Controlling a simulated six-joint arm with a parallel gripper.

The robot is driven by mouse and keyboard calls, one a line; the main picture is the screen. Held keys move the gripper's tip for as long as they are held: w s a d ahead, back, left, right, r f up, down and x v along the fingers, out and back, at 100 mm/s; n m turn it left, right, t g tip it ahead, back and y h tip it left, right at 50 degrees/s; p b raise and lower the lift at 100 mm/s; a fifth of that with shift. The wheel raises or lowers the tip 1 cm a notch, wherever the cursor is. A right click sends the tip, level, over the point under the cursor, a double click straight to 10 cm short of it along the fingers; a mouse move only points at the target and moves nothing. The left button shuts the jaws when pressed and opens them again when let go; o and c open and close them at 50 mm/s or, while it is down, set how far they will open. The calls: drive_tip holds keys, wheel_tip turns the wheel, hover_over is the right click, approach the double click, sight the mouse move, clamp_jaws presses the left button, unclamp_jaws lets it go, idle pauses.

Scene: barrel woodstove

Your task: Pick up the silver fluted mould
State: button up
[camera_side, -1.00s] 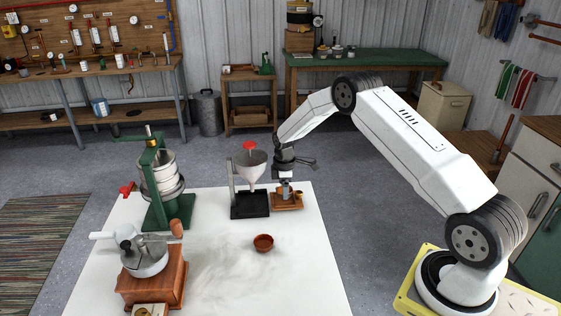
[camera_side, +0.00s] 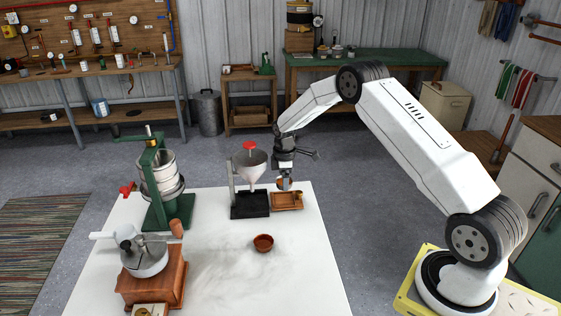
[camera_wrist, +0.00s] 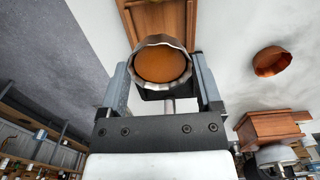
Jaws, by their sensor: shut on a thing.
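The silver fluted mould (camera_wrist: 138,49) is between the two fingers of my gripper (camera_wrist: 160,85) in the wrist view. Its wavy metal rim faces the camera, and its inside looks orange-brown. My gripper (camera_side: 284,180) is shut on the mould, which shows small in the side view (camera_side: 284,184). The mould is held a little above the wooden tray (camera_side: 287,207). That tray also shows beyond the mould in the wrist view (camera_wrist: 150,18). The fingers hide parts of the mould in the side view.
A funnel stand (camera_side: 252,165) with a red knob stands just left of the tray. A copper-brown bowl (camera_side: 263,243) sits on the white table (camera_side: 310,260). A green press (camera_side: 160,180) and a wooden grinder (camera_side: 150,282) stand at the left. The table's front right is clear.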

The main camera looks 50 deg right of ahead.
drive_tip(key=shift+r, duration=0.65)
drive_tip(key=shift+s, duration=0.1)
